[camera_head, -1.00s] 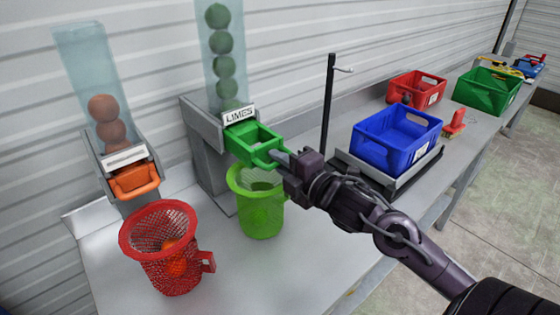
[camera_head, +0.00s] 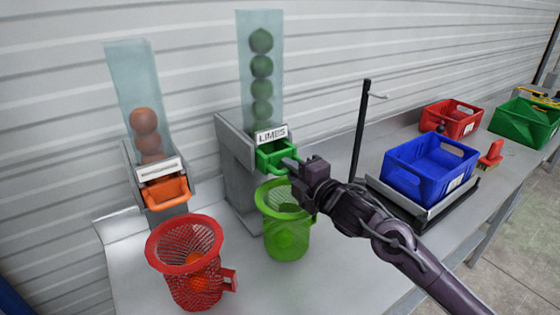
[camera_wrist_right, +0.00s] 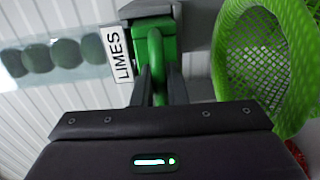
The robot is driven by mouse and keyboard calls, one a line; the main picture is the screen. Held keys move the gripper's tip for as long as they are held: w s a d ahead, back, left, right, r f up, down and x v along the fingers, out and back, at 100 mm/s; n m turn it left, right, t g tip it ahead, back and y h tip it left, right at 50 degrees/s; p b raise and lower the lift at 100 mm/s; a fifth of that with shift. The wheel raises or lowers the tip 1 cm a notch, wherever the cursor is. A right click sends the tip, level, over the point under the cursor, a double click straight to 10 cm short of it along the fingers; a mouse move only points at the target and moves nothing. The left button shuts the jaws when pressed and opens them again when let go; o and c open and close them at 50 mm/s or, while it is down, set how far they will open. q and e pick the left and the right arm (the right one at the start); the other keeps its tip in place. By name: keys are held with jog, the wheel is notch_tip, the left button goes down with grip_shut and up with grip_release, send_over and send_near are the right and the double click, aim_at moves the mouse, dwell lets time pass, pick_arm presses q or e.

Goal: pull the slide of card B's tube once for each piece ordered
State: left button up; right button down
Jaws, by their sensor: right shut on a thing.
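The limes tube (camera_head: 244,75) is clear, with several green limes stacked in it and a LIMES label (camera_head: 271,135) below. Its green slide (camera_head: 275,157) is at the front of the grey dispenser. My right gripper (camera_head: 291,165) is shut on the slide's handle; the wrist view shows both fingers around the green handle (camera_wrist_right: 156,60). A green mesh basket (camera_head: 275,204) stands under the slide; a rounded green patch shows low through its mesh, perhaps a lime. The other tube (camera_head: 126,80) holds orange fruit above an orange slide (camera_head: 166,193). My left gripper is not in view.
A red mesh basket (camera_head: 166,248) with orange fruit stands at front left. A blue crate (camera_head: 425,175) sits on a grey platform beside a black post (camera_head: 361,130). Red (camera_head: 452,119) and green (camera_head: 528,120) crates stand farther right.

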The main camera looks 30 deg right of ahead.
jog(key=w, duration=0.3)
jog(key=shift+w+a+f, duration=0.15)
jog(key=shift+w+a, duration=0.15)
jog(key=shift+w, duration=0.05)
dwell(0.3)
jog(key=c, duration=1.4)
grip_release()
jog(key=shift+d, duration=0.1)
